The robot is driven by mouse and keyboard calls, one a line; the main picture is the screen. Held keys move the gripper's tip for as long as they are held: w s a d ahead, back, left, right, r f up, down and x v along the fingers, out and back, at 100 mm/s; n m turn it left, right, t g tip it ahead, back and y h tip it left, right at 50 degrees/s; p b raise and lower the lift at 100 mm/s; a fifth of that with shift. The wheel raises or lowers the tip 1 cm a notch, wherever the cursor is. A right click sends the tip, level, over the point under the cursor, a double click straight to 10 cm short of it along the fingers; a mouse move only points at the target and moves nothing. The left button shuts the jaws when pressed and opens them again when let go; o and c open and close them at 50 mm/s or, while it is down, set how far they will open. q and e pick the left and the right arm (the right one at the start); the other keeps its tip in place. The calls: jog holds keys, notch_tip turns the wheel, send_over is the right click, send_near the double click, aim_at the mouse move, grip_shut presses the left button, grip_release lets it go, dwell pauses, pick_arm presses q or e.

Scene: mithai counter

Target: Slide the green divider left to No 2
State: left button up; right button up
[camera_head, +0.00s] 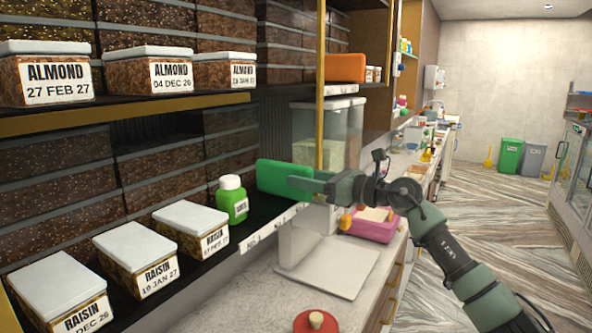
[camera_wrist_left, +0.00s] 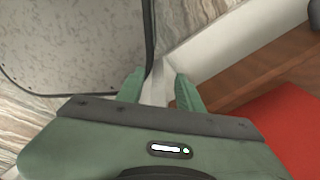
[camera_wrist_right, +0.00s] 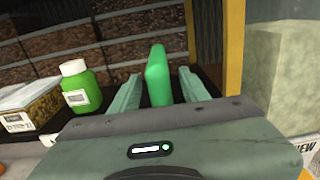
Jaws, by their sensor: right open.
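The green divider (camera_head: 280,177) stands upright on the lower shelf, right of a green bottle with a white cap (camera_head: 232,200). My right gripper (camera_head: 306,183) is at the divider's right end and open. In the right wrist view the divider (camera_wrist_right: 158,72) stands between the two spread fingers, with gaps visible on both sides. My left gripper (camera_wrist_left: 159,88) shows only in its own wrist view, open and empty, away from the shelf. Small number labels (camera_head: 272,229) run along the shelf edge; I cannot read them surely.
Raisin boxes with white lids (camera_head: 135,258) line the lower shelf left of the bottle. Almond boxes (camera_head: 160,75) and an orange divider (camera_head: 345,68) are on the shelf above. A gold upright post (camera_head: 320,90) stands close to my right gripper. A pink box (camera_head: 372,227) sits on the counter.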

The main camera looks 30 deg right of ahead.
aim_at(283, 180)
jog(key=x, duration=0.2)
jog(key=shift+w+a+p, duration=0.2)
jog(key=shift+w+p, duration=0.1)
jog(key=shift+s, duration=0.1)
grip_shut()
dwell(1.2)
